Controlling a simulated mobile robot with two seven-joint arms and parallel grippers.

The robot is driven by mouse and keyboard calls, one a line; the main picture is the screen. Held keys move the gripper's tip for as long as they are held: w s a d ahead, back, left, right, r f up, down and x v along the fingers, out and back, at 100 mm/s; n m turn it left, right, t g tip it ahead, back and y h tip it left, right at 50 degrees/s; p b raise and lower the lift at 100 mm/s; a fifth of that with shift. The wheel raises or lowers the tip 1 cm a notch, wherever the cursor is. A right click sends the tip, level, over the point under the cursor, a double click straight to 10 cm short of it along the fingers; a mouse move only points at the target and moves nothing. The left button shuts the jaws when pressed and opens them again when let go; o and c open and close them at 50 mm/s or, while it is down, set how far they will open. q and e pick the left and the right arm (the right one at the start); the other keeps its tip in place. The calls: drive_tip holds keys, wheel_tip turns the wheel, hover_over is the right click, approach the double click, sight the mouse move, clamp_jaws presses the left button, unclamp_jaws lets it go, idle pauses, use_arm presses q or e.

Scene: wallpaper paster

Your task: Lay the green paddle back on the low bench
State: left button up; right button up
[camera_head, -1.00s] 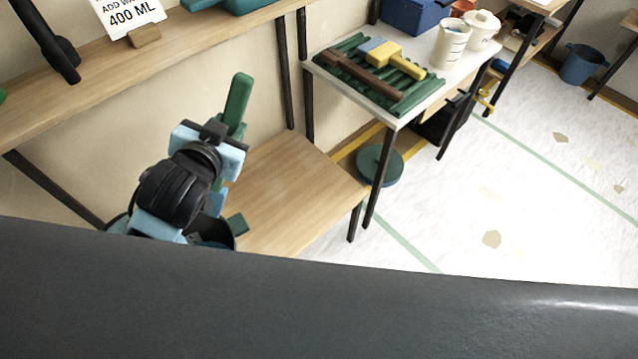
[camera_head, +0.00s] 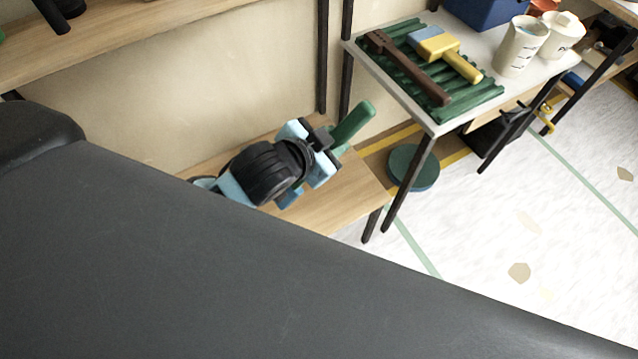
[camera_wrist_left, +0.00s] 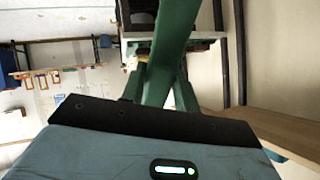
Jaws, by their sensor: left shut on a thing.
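The green paddle (camera_head: 353,121) is held in my left gripper (camera_head: 326,143), which is shut on it. Its handle end sticks out past the jaws toward the upper right in the head view. In the left wrist view the green paddle (camera_wrist_left: 168,52) rises from between the jaws. The low bench (camera_head: 345,190) is a light wooden board under and around the gripper in the head view. My gripper and arm hide part of it, and the height of the paddle above it is hard to tell. My right gripper is not in view.
A white-topped table (camera_head: 432,119) stands right of the bench, with a green slatted rack (camera_head: 478,97), a brown-handled tool and a yellow-handled brush on it. Two white pots (camera_head: 522,45) stand behind. A round green lid (camera_head: 413,167) is below. My dark body covers the lower left.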

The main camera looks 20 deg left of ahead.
use_arm(q)
drive_tip(key=d+f+m+g+h+b, duration=0.1)
drive_tip(key=d+f+m+g+b, duration=0.5)
drive_tip(key=f, duration=0.6)
drive_tip(key=d+f+m+g+b, duration=0.5)
drive_tip(key=d+f, duration=0.3)
drive_tip(key=f, duration=0.4)
wheel_tip(320, 180, down, 11)
drive_tip(key=w+a+m+y+b, duration=0.2)
drive_tip(key=m+y+b, duration=0.2)
drive_tip(key=m+b, duration=0.3)
drive_tip(key=b, duration=0.3)
drive_tip(key=shift+w+a+f+g, duration=0.2)
drive_tip(key=shift+a+g, duration=0.05)
drive_tip(key=shift+g, duration=0.05)
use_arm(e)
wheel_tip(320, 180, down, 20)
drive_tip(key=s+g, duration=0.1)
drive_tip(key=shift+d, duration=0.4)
use_arm(q)
drive_tip(key=shift+a, duration=0.1)
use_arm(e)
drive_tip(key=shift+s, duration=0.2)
